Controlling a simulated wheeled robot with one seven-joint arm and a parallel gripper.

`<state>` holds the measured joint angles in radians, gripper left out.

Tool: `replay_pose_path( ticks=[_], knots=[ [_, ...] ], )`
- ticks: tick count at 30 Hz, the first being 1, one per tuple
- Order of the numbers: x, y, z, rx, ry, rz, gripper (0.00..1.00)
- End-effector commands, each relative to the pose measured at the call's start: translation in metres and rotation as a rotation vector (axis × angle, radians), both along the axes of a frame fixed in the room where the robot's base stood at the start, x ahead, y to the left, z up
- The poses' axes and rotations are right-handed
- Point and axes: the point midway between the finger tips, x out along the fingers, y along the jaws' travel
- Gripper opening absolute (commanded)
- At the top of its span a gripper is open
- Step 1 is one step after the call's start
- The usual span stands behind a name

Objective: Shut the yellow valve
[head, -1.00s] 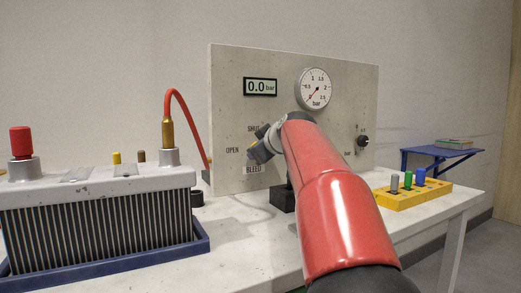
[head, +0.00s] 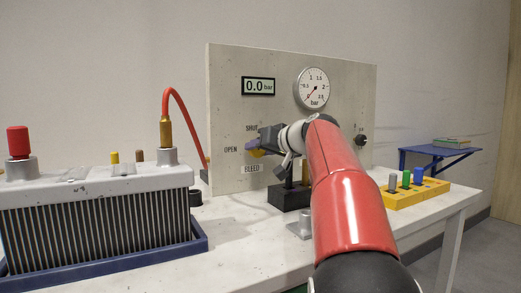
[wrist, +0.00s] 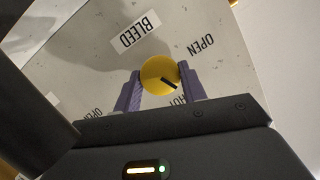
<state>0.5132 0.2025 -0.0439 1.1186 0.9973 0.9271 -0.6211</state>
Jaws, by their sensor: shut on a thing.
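The yellow valve (wrist: 157,72) is a round knob with a black mark, on the grey panel. In the wrist view it sits between the two purple fingers of my gripper (wrist: 157,84), which is shut on it. The black mark points to the lower right, toward the partly hidden SHUT label (wrist: 179,100) rather than the OPEN label (wrist: 195,45). The BLEED label (wrist: 138,33) is fully visible there. In the head view my gripper (head: 257,148) is at the panel and a little of the yellow valve (head: 254,153) shows beneath it.
The panel (head: 225,110) carries a digital display (head: 258,86) reading 0.0 bar, a round gauge (head: 313,88) and a black knob (head: 361,141). A finned block (head: 95,220) with a red hose stands left. A yellow rack (head: 405,197) with coloured pegs is right.

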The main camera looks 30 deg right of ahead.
Motion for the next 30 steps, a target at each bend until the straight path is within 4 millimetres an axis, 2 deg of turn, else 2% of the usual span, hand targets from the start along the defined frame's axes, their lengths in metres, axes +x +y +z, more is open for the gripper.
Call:
replay_pose_path(
  ticks=[11,27,28,30],
  knots=[
    [0.0003,-0.0002,-0.0022,0.151,0.008,0.003,0.18],
    [0.0004,0.0000,-0.0021,0.172,0.008,0.003,0.18],
    [0.0004,0.0000,-0.0021,0.171,0.009,0.002,0.45],
    [0.0004,-0.0001,-0.0019,0.171,0.009,0.002,0.54]
  ],
)
